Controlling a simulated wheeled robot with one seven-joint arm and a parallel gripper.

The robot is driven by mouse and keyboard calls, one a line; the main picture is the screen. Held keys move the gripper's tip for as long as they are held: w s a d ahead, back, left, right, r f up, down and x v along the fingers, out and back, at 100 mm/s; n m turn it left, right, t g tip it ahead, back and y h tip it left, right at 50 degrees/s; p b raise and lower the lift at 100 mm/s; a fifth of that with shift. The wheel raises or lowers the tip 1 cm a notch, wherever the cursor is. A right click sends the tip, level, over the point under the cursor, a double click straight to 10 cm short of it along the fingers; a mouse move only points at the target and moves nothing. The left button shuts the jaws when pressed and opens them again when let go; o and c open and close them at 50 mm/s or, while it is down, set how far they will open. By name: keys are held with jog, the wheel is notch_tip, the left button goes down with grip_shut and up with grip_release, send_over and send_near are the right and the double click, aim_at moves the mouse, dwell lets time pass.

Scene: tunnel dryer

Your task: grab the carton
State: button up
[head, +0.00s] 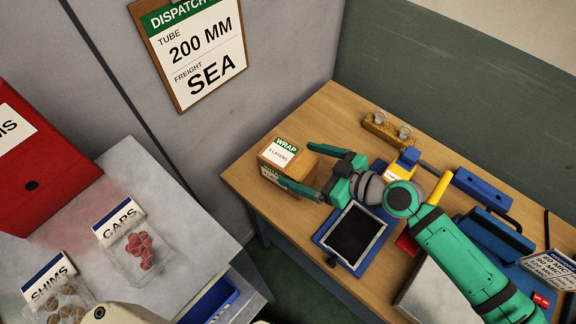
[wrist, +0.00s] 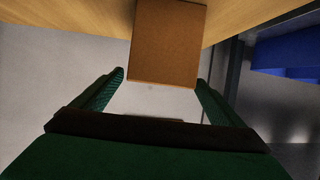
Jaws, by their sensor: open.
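The carton is a brown box (head: 281,154) with a green and white "WRAP" label, at the left end of the wooden bench in the head view. In the wrist view the carton (wrist: 168,45) shows as a plain brown face at the top centre. My gripper (head: 298,165) is open, with one green finger on either side of the carton's near end. In the wrist view my gripper (wrist: 160,80) has its fingertips just flanking the carton's lower edge, with a gap visible on both sides. The carton's far side is hidden.
A black-filled blue tray (head: 353,236) lies below my arm on the bench (head: 330,115). A wooden block with small glass cups (head: 388,130) stands behind. Blue tools (head: 490,190) lie to the right. A grey table with caps (head: 140,250) is at left.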

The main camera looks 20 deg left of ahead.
aim_at(295, 161)
jog(key=shift+x, duration=2.65)
jog(key=shift+r, duration=0.25)
jog(key=shift+c, duration=0.3)
jog(key=c, duration=1.5)
jog(key=shift+a, duration=0.1)
jog(key=shift+c, duration=1.4)
jog(key=shift+r, duration=0.15)
